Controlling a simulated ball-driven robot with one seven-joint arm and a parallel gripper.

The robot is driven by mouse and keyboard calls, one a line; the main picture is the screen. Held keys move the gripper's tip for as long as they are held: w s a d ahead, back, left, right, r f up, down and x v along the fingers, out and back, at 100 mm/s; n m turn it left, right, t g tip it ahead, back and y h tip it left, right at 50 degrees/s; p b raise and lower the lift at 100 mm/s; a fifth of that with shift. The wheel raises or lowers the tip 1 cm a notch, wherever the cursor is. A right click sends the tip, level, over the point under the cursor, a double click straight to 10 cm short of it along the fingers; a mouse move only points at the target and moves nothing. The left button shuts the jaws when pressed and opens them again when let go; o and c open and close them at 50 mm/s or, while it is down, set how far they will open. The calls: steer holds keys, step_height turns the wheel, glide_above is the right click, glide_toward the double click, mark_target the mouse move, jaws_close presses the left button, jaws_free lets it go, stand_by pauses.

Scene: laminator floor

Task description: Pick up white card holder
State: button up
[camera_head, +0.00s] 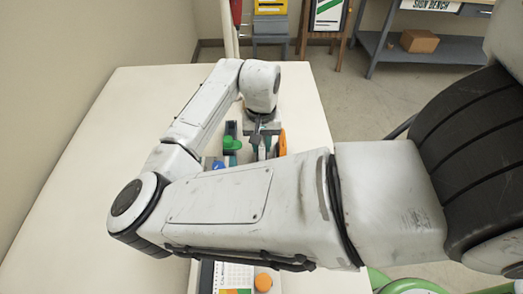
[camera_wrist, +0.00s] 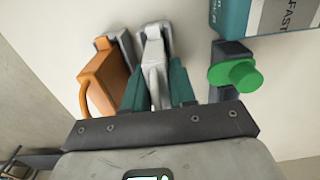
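The white card holder (camera_wrist: 155,65) appears to be the pale grey-white upright piece in the wrist view. It stands between the two teal fingers of my gripper (camera_wrist: 157,85). The fingers lie close along both its sides; I cannot tell whether they press on it. In the head view my gripper (camera_head: 260,140) points down over the table, and the holder cannot be made out clearly there.
An orange piece (camera_wrist: 103,78) stands close left of the fingers, and a green knobbed piece (camera_wrist: 237,76) stands to the right. A teal box (camera_wrist: 232,18) is beyond it. The white table's left side (camera_head: 75,180) is clear.

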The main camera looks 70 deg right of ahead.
jaws_close()
steer(key=shift+r, duration=0.1)
